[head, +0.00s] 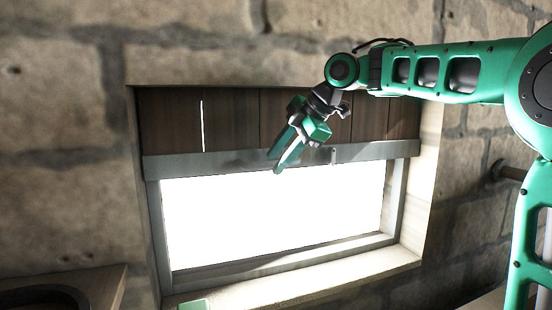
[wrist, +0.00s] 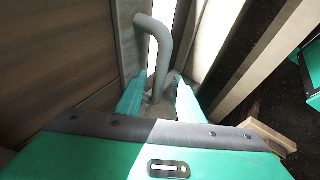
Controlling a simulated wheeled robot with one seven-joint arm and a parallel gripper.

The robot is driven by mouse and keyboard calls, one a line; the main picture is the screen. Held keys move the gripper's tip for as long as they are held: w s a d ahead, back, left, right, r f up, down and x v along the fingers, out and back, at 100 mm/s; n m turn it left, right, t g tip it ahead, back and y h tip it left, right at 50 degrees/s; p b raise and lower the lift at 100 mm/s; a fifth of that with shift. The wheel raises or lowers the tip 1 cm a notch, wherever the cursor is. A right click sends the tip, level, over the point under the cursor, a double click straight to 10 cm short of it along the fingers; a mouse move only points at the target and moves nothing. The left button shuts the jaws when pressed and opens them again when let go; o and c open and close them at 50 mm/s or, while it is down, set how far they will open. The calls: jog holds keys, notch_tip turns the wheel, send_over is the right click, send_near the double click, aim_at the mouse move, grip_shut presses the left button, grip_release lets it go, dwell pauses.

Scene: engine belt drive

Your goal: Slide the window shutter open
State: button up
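The window shutter (head: 230,120) is a dark brown plank panel across the top of the window, with a grey rail (head: 215,160) along its lower edge. Below it the opening is bright. My gripper (head: 276,163) is in front of the rail, pointing down and left. In the wrist view, a grey bent handle (wrist: 157,42) rises between the fingertips of my gripper (wrist: 160,84). The fingers are apart on either side of the handle, with gaps showing, so the gripper looks open. In the head view my gripper seems to hide this handle.
A grey frame (head: 391,205) and a pale stone sill (head: 300,285) border the opening. Rough stone wall (head: 60,160) surrounds the window. A small grey fitting (head: 333,156) is on the rail to the right of my gripper. A wooden surface (head: 105,285) is at lower left.

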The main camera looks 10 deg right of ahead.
jog(key=v, duration=1)
jog(key=shift+d+r, duration=0.2)
jog(key=shift+r, duration=0.05)
jog(key=shift+s, duration=0.15)
